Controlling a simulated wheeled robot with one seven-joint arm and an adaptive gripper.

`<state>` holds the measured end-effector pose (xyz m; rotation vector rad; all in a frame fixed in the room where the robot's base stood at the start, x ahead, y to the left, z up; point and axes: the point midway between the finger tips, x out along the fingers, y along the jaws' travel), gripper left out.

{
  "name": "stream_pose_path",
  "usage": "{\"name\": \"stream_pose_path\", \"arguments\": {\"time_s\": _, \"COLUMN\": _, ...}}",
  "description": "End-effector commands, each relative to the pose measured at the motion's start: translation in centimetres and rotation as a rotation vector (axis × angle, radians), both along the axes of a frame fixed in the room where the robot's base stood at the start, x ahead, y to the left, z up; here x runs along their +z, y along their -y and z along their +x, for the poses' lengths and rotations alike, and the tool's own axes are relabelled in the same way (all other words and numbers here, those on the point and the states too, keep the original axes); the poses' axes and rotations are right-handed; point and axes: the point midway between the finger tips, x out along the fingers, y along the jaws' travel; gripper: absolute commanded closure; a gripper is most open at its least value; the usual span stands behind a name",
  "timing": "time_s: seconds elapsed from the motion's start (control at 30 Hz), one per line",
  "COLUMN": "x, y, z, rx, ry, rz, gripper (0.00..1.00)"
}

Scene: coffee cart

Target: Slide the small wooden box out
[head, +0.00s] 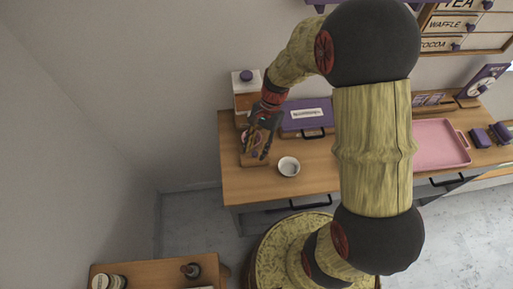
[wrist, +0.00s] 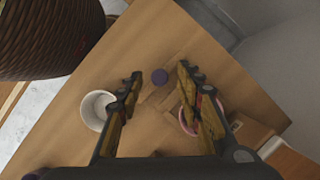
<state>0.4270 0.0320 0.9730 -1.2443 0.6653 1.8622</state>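In the head view a light wooden piece that looks like the same box (head: 255,160) shows just under my gripper (head: 257,151), at the counter's left end. The fingers and the palm hide part of the box's surroundings.
A white bowl (head: 289,166) stands close to the right of my gripper. A pink-rimmed round thing (wrist: 189,118) is partly behind one finger. A white dispenser with a purple knob (head: 246,84) and a purple box (head: 304,115) stand behind. A pink tray (head: 440,143) lies farther right.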

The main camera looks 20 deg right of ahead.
Motion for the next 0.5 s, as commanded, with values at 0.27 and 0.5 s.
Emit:
{"name": "stream_pose_path", "arguments": {"time_s": 0.27, "x": 0.03, "y": 0.02, "z": 0.00, "rx": 0.000, "ry": 0.000, "rz": 0.000, "gripper": 0.73}}
{"name": "stream_pose_path", "arguments": {"time_s": 0.5, "x": 0.04, "y": 0.02, "z": 0.00, "rx": 0.000, "ry": 0.000, "rz": 0.000, "gripper": 0.87}}
